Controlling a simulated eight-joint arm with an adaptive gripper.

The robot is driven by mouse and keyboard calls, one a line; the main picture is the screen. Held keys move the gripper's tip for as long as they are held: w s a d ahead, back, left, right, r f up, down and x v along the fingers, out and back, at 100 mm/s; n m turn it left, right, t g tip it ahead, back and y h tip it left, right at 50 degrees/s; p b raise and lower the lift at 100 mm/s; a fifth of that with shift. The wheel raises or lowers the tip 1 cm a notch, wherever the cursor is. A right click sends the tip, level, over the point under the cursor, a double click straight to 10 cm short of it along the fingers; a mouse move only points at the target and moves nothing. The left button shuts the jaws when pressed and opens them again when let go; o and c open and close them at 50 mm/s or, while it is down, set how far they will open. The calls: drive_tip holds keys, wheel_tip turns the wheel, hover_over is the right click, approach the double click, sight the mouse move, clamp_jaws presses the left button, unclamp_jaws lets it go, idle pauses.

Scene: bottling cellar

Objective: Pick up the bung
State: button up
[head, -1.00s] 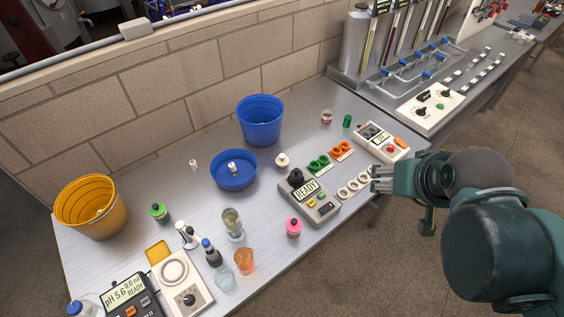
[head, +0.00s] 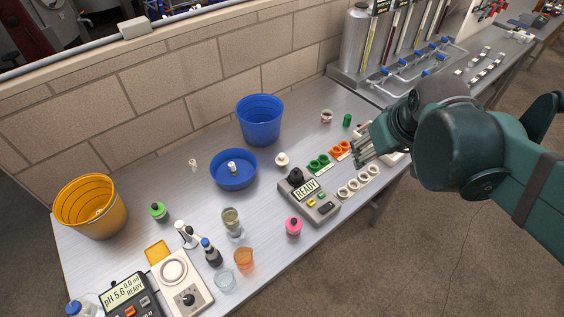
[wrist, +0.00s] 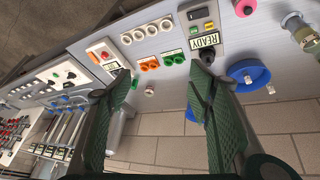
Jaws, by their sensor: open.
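Several small pale pieces stand on the bench, and I cannot tell for sure which is the bung. A cream, knobbed piece (head: 282,159) stands right of the blue bowl (head: 233,181). A small white piece (head: 232,168) is in that bowl, and another white piece (head: 193,164) stands to its left. The bowl also shows in the wrist view (wrist: 262,70), with the left-hand white piece beside it (wrist: 271,89). My gripper (head: 360,152) is open and empty over the right end of the bench, apart from all of these. The cream piece is not clear in the wrist view.
A tall blue bucket (head: 259,122) stands behind the bowl. A READY device (head: 312,197), green rings (head: 318,163), orange rings (head: 341,149) and white rings (head: 358,184) lie between my gripper and the bowl. A yellow bucket (head: 91,208) is far left.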

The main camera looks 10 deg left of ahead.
drive_tip(key=w+a+f+n+g, duration=0.2)
drive_tip(key=w+a+f+n, duration=0.15)
drive_tip(key=w+a, duration=0.4)
drive_tip(key=n+g+b, duration=0.1)
drive_tip(key=n+g, duration=0.3)
drive_tip(key=n, duration=0.7)
hover_over(282, 155)
wheel_tip(282, 155, down, 22)
drive_tip(key=shift+r, duration=0.15)
drive_tip(key=shift+w+a+f, duration=0.1)
drive_tip(key=shift+f, duration=0.2)
drive_tip(key=shift+f+b, duration=0.3)
drive_tip(key=shift+f, duration=1)
drive_tip(key=shift+f, duration=0.15)
drive_tip(key=shift+f+b, duration=0.3)
drive_tip(key=shift+f, duration=2.15)
